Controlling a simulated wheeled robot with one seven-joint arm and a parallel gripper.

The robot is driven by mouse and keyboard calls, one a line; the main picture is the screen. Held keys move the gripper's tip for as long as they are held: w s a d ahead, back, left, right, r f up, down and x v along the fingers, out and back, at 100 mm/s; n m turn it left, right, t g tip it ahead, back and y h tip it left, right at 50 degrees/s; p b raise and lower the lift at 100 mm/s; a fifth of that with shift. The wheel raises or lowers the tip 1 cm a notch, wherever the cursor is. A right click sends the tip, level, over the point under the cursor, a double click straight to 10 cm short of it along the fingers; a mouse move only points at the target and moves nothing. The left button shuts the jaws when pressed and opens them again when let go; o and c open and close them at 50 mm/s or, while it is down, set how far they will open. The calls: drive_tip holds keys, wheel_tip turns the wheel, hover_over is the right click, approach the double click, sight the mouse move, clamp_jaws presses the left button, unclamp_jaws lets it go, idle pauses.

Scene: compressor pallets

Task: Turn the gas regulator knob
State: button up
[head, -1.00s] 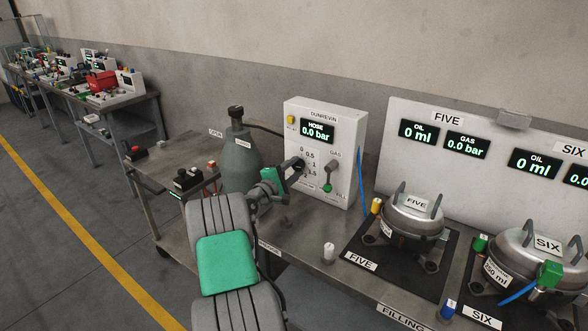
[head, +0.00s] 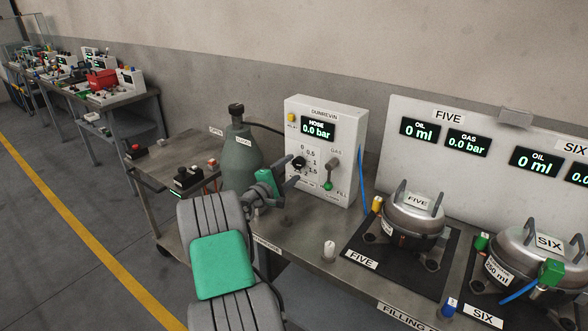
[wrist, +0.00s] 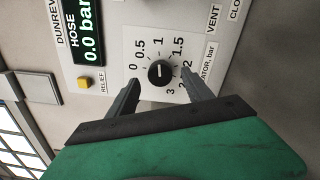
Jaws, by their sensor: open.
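The gas regulator knob (head: 299,163) is a small round black knob on the front of the white control box (head: 346,120). In the wrist view the knob (wrist: 160,72) sits in a dial marked 0 to 3, with a small pale mark whose direction is hard to read. The box's hose display (head: 318,129) reads 0.0 bar. My gripper (head: 290,171) is open and empty in front of the dial, a little short of the knob. In the wrist view the fingertips (wrist: 162,78) stand apart on either side of the knob, not visibly touching it.
A grey-green gas cylinder (head: 242,155) stands close to the left of my gripper. A gas lever (head: 330,172) with a green tip is right of the knob. A yellow relief button (wrist: 84,83) is near the dial. Pots FIVE (head: 414,216) and SIX (head: 522,255) stand on the right.

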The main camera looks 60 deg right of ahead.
drive_tip(key=a, duration=0.5)
drive_tip(key=shift+w+a, duration=0.1)
drive_tip(key=shift+w, duration=0.3)
